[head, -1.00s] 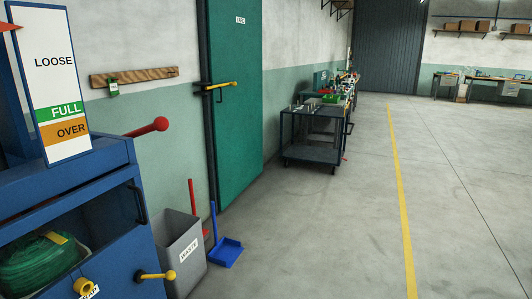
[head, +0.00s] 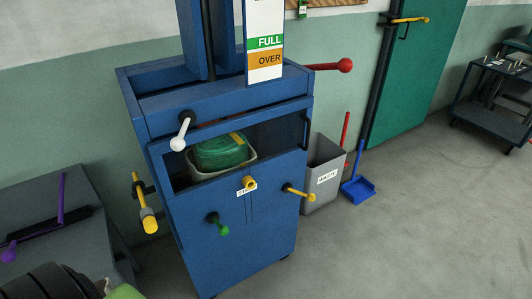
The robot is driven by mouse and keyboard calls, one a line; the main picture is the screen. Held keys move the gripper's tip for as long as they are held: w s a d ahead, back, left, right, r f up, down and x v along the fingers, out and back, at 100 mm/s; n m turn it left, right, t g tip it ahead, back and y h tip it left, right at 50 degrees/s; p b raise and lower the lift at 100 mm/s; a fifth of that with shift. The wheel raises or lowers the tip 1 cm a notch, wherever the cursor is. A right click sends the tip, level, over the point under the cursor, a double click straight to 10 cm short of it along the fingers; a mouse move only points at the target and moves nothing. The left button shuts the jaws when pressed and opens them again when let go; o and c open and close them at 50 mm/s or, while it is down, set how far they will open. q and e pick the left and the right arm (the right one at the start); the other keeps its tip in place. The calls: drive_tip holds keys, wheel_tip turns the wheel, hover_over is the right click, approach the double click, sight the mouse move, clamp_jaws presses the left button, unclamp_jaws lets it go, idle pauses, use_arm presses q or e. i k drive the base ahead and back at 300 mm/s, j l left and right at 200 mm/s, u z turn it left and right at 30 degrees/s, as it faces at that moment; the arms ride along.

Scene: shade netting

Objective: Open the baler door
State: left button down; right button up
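The blue baler (head: 215,245) stands in the middle of the head view. Its front door panel (head: 262,225) appears shut flush. A yellow-knobbed handle (head: 298,192) sticks out at the panel's right edge, and a green knob (head: 218,223) sits lower left. A yellow knob (head: 249,183) is at the top middle, above a partly hidden label. Green netting (head: 220,151) lies in a pale container behind the opening above the panel. A white-knobbed lever (head: 181,133) and a yellow lever (head: 144,203) are on the left side.
A grey waste bin (head: 322,172) and a blue dustpan (head: 358,187) stand right of the baler. A grey table (head: 60,240) with purple-handled tools is at left. A red-knobbed lever (head: 335,66) sticks out right. Floor in front right is clear.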

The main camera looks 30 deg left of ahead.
sight(235, 202)
drive_tip(key=u, duration=1.1)
